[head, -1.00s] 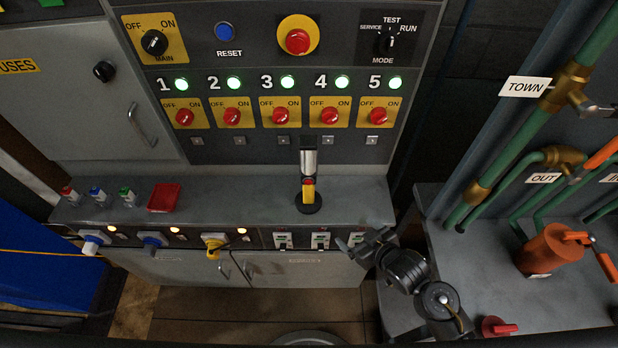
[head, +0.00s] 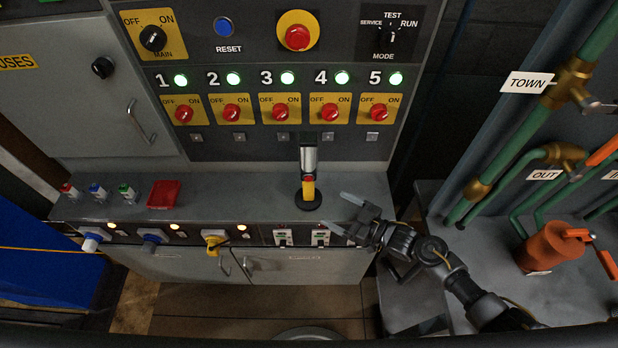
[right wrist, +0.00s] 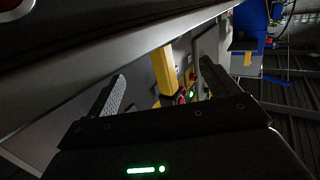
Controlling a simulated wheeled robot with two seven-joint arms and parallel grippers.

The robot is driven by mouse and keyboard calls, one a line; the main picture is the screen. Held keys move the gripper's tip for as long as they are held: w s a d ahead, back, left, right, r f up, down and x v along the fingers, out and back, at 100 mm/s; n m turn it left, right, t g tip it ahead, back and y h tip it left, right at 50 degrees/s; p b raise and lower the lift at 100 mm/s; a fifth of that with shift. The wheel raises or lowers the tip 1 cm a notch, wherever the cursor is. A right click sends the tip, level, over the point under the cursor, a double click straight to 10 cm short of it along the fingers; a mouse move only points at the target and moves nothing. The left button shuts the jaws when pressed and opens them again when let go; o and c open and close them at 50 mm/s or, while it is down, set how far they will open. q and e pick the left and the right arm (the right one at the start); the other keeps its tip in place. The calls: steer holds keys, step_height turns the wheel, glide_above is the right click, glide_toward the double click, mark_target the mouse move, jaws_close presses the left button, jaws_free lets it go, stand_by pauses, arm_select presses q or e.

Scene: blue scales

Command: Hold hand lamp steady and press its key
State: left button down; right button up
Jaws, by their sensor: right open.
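The hand lamp (head: 308,191) stands upright on the grey console shelf. It has a yellow handle, a small red key, a silver head and a round black base. My right gripper (head: 350,216) is open and empty to the lower right of the lamp, its fingers pointing left toward it, with a gap between. In the right wrist view, a yellow upright part that looks like the lamp's handle (right wrist: 163,72) appears between the open fingers, beyond the tips. The key cannot be made out surely there. My left gripper is not in view.
A red tray (head: 163,194) and several small coloured plugs lie on the shelf's left. A panel of red switches (head: 280,112) rises behind the lamp. Breakers (head: 284,237) line the shelf's front. Green pipes and an orange canister (head: 553,247) stand at right. The shelf around the lamp is clear.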

mark_target(314, 198)
steer(key=b+x, duration=0.3)
steer(key=x, duration=0.5)
steer(key=shift+f, duration=0.1)
steer(key=shift+b+x, duration=0.5)
steer(key=shift+x, duration=0.4)
steer(key=c, duration=1.3)
steer(key=shift+o, duration=0.2)
stand_by(0.4)
